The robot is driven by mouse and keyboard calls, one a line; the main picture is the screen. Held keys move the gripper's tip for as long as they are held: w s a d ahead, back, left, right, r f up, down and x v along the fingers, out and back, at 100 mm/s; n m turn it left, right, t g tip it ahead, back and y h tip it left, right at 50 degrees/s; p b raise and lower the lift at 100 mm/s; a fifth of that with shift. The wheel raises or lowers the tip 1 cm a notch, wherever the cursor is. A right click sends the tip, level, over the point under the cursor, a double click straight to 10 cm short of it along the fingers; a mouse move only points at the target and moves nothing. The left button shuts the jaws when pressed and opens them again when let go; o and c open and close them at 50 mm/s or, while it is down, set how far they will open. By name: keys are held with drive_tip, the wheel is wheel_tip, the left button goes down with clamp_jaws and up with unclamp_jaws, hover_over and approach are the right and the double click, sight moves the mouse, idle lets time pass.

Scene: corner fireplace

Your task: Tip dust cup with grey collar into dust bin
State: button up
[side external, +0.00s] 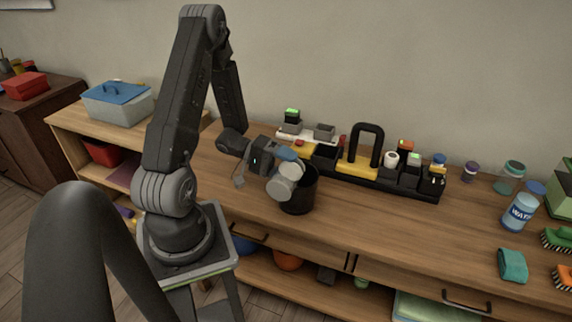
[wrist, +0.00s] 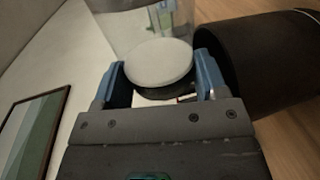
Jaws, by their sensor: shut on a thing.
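My gripper (side external: 287,155) is shut on the dust cup (side external: 281,186), which is tilted well over beside and partly above the rim of the black dust bin (side external: 303,204). In the wrist view the cup (wrist: 145,25) has a clear body and a pale round end, with a dark band under it. The blue fingers of my gripper (wrist: 160,68) sit on both sides of it. The bin (wrist: 272,65) lies close on the right there, its mouth partly in sight. I cannot tell the collar's colour for sure or whether dust is inside the cup.
Behind the bin stands a black and yellow rack (side external: 375,180) with a tall black handle and several small items. A water bottle (side external: 519,212), a teal cloth (side external: 512,264) and brushes lie at the right. A blue-lidded box (side external: 117,101) is at far left. The bench front is clear.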

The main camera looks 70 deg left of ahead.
drive_tip(key=shift+n, duration=0.3)
idle(0.5)
drive_tip(key=shift+n, duration=0.3)
drive_tip(key=shift+n, duration=0.3)
wheel_tip(320, 180, up, 5)
drive_tip(key=m, duration=0.5)
drive_tip(key=shift+f+m+t+y, duration=0.15)
drive_tip(key=shift+m+t+y, duration=0.15)
drive_tip(key=shift+t+y, duration=0.1)
wheel_tip(320, 180, up, 11)
drive_tip(key=m+t, duration=0.2)
drive_tip(key=m, duration=1)
drive_tip(key=shift+w+a+f+t, duration=0.15)
drive_tip(key=shift+w+a+t, duration=0.15)
drive_tip(key=shift+w+a, duration=0.05)
